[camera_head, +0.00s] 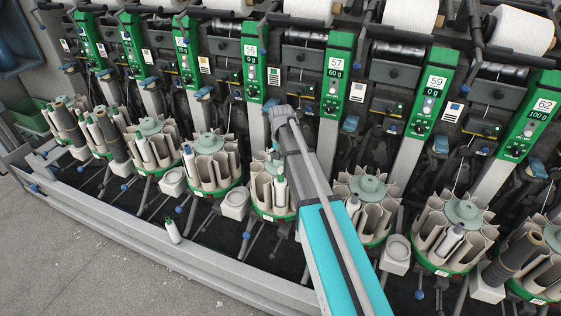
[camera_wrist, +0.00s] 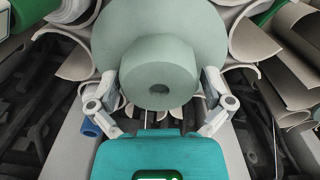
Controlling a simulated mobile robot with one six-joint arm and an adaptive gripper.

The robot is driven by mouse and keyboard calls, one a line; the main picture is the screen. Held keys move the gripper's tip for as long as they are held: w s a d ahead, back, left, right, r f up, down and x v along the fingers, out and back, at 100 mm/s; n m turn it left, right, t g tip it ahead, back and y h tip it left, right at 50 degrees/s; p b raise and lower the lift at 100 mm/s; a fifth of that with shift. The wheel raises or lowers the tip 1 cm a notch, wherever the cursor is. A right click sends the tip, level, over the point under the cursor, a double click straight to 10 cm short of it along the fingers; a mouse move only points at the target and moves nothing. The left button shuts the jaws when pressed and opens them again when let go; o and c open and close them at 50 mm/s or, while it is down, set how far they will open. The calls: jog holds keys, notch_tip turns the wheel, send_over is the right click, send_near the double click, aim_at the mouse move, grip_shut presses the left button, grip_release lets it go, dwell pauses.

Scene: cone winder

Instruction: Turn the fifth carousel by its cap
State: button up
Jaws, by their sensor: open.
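The carousels stand in a row in the head view. The fifth from the left (camera_head: 262,206) has a green base and pale pockets, with a white-and-green bobbin (camera_head: 280,190) in it. My arm covers its right side and part of its cap. In the wrist view its grey-green cap (camera_wrist: 160,28) fills the upper middle, with a round knob (camera_wrist: 160,72) on it. My gripper (camera_wrist: 161,88) is open, with one finger at each side of the knob. I cannot tell whether the fingers touch it. In the head view my gripper is hidden behind my arm.
Neighbouring carousels (camera_head: 210,158) (camera_head: 368,188) stand close on both sides, with pale boxes (camera_head: 235,205) between them. Green numbered panels (camera_head: 337,75) rise behind.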

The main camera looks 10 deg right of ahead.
jog(key=shift+c, duration=0.3)
jog(key=c, duration=0.9)
jog(key=shift+a, duration=0.25)
jog(key=shift+c, duration=0.5)
jog(key=shift+d, duration=0.35)
